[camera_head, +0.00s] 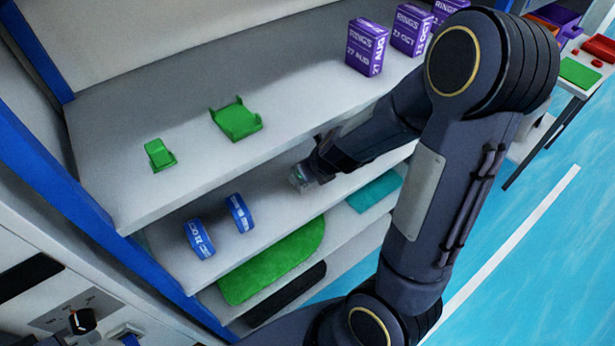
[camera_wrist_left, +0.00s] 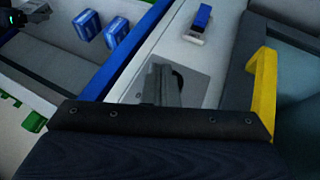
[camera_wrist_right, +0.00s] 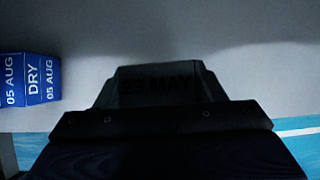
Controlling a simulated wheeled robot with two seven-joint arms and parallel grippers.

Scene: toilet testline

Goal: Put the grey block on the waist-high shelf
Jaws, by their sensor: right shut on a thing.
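My right gripper (camera_head: 303,180) reaches in from the right, at the front of the shelf rack. It is shut on the grey block, whose dark face reads "23 MAY" in the right wrist view (camera_wrist_right: 158,85). The block is just right of the blue boxes, over the middle shelf (camera_head: 268,217); I cannot tell whether it touches that shelf. The upper shelf (camera_head: 185,195) is above it. My left gripper (camera_wrist_left: 166,84) appears shut and empty, in front of a grey plate with a dark knob in the left wrist view.
Blue boxes (camera_head: 199,238) stand left of the right gripper. Green holders (camera_head: 236,120) and purple boxes (camera_head: 367,47) are on the upper shelf. A green mat (camera_head: 272,262) lies below. A side table (camera_head: 578,73) stands at far right.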

